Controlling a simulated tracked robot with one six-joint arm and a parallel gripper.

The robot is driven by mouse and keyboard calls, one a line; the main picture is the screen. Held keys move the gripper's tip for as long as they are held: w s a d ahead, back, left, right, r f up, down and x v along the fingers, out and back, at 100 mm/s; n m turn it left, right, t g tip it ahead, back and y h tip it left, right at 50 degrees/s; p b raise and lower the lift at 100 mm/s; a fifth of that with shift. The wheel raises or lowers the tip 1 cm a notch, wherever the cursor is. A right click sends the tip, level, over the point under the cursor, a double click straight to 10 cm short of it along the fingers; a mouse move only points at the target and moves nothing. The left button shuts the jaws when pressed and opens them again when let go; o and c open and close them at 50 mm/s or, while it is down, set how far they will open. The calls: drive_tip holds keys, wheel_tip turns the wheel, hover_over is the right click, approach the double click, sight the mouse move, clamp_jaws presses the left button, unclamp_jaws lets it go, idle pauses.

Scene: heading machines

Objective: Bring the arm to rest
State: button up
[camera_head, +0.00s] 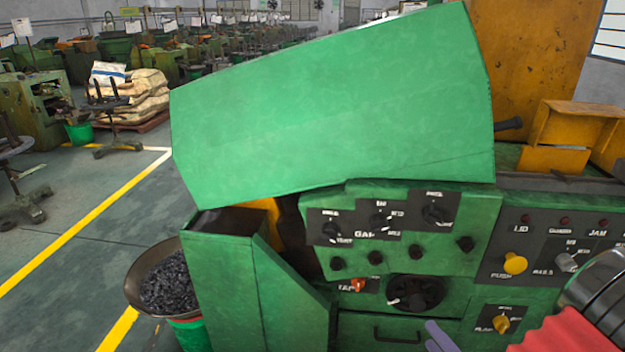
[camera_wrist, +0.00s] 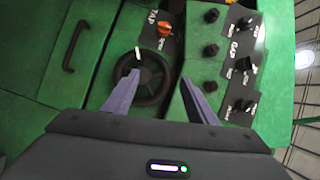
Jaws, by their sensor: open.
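In the head view, one purple fingertip (camera_head: 440,337) shows at the bottom edge, below and right of the handwheel (camera_head: 416,293). My grey and red arm fills the lower right corner. The green machine (camera_head: 400,270) has its large lid (camera_head: 335,110) tilted above the panel.
Dials (camera_head: 381,220), an orange knob (camera_head: 358,285), a yellow push button (camera_head: 515,263) and a yellow knob (camera_head: 501,324) stick out from the panel. A drawer handle (camera_head: 398,335) is below the handwheel. A bowl of dark pieces (camera_head: 168,285) stands left.

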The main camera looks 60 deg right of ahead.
drive_tip(key=w+a+r+n+t+y, duration=0.1)
drive_tip(key=w+a+r+n+y, duration=0.15)
drive_tip(key=w+y, duration=0.4)
drive_tip(key=w+a+r+n+y, duration=0.2)
drive_tip(key=w+a+n+y, duration=0.1)
drive_tip(key=w, duration=0.6)
drive_tip(key=w+a+r+n+g+y, duration=0.3)
drive_tip(key=w+a+n+g+y, duration=0.3)
drive_tip(key=w+a, duration=0.5)
drive_tip(key=w+a+r+n+g+h, duration=0.1)
drive_tip(key=a+r+n, duration=0.4)
drive_tip(key=a, duration=0.7)
drive_tip(key=w+a+r+n+g+h, duration=0.2)
drive_tip(key=a+r+n, duration=0.4)
drive_tip(key=a, duration=0.7)
wheel_tip(320, 180, up, 2)
drive_tip(key=shift+w+r+h, duration=0.1)
drive_tip(key=shift+w+h, duration=0.5)
drive_tip(key=shift+h, duration=0.55)
drive_tip(key=shift+n, duration=0.25)
drive_tip(key=shift+c, duration=0.6)
